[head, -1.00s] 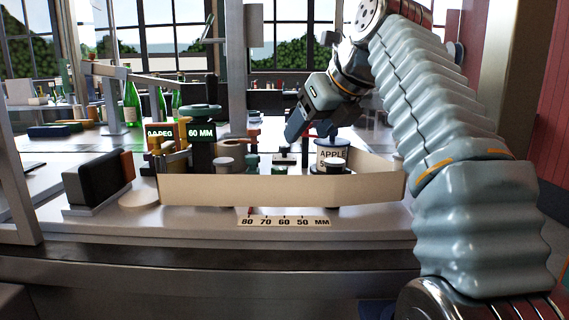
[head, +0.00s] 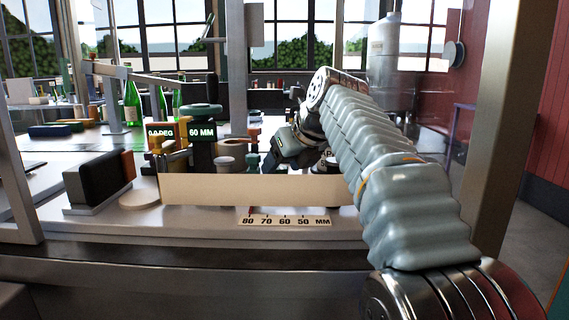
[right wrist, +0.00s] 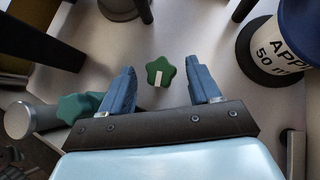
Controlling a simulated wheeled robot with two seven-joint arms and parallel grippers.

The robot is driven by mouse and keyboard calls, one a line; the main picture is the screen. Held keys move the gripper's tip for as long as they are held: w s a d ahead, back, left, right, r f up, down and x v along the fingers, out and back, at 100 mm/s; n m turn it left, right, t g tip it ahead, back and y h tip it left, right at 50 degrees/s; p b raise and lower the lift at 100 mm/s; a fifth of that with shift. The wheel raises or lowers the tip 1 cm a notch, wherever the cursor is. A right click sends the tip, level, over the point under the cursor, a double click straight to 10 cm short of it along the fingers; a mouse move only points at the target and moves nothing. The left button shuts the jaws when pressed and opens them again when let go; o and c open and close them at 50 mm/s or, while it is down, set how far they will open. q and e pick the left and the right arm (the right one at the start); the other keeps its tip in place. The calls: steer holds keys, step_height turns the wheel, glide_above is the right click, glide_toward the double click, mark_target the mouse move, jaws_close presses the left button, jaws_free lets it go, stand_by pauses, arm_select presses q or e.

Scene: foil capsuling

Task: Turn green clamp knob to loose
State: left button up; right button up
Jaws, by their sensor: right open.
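A green star-shaped knob (right wrist: 160,72) with a white stripe shows in the right wrist view, ahead of and between my right gripper's blue fingers (right wrist: 161,68). The fingers are open and appear apart from it. A second, teal lobed knob (right wrist: 78,107) is at the left, beside the left finger. In the head view my right gripper (head: 270,163) is low behind the cream front panel, right of the post marked 60 MM. A dark green knob (head: 202,109) tops that post. The star knob cannot be made out in the head view. My left gripper is not in view.
A cream panel (head: 250,189) stands in front of the work area, with a millimetre scale (head: 285,221) below it. A labelled jar (right wrist: 285,50) is right of the gripper in the wrist view. Green bottles (head: 132,103) stand at the back left.

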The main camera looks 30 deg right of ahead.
steer(key=c, duration=1)
steer(key=shift+d+n+y, duration=0.3)
steer(key=shift+n+y, duration=0.5)
steer(key=shift+n, duration=0.3)
steer(key=shift+c, duration=0.2)
steer(key=shift+a+n+y, duration=0.1)
steer(key=shift+n+y, duration=0.2)
steer(key=shift+n, duration=0.1)
steer(key=o, duration=1)
steer(key=shift+o, duration=0.2)
steer(key=v, duration=1.3)
steer(key=shift+r, duration=0.35)
steer(key=shift+s, duration=0.1)
